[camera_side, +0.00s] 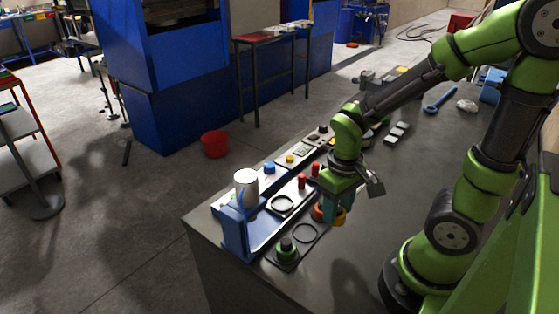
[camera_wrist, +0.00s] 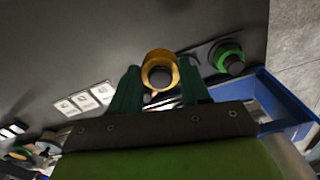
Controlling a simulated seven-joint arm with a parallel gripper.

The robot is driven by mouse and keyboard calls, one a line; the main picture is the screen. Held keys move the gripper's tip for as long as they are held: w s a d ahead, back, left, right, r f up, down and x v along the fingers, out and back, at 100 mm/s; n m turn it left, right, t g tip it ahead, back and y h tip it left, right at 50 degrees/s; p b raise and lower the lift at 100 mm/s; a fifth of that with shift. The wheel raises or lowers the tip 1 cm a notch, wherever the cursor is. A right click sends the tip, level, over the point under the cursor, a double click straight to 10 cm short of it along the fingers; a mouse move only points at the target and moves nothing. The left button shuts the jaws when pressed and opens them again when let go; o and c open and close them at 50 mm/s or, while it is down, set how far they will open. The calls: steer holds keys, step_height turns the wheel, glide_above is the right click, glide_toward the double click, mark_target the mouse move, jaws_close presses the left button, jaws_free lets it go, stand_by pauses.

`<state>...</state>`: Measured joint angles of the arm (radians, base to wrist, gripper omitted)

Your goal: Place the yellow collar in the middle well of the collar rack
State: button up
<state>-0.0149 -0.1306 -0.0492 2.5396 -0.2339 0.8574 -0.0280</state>
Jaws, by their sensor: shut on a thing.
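My gripper (camera_side: 331,205) is shut on the yellow collar (camera_side: 341,218). In the wrist view the yellow collar (camera_wrist: 159,54) sits between my two teal fingertips (camera_wrist: 160,78), its hole facing the camera. The dark collar rack (camera_side: 296,244) lies on the bench beside the blue press frame. A green collar (camera_side: 286,250) with a black centre sits at its near end, also seen in the wrist view (camera_wrist: 228,58). The middle well (camera_side: 305,233) shows as an empty ring. An orange collar (camera_side: 318,212) is at the far end, partly hidden by my gripper. The yellow collar is right of the rack in the side view; its height is unclear.
The blue press frame (camera_side: 234,236) with a white cylinder (camera_side: 246,187) stands at the left bench edge. Red-topped posts (camera_side: 302,181) stand close to my gripper. Light blocks (camera_side: 397,132) and a blue wrench (camera_side: 440,99) lie farther back. The bench at front right is clear.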

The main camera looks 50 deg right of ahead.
steer(key=shift+w+a, duration=0.25)
glide_above(306, 234)
step_height(306, 234, down, 2)
steer(key=shift+f, duration=2.25)
steer(key=shift+f, duration=0.15)
steer(key=o, duration=1.2)
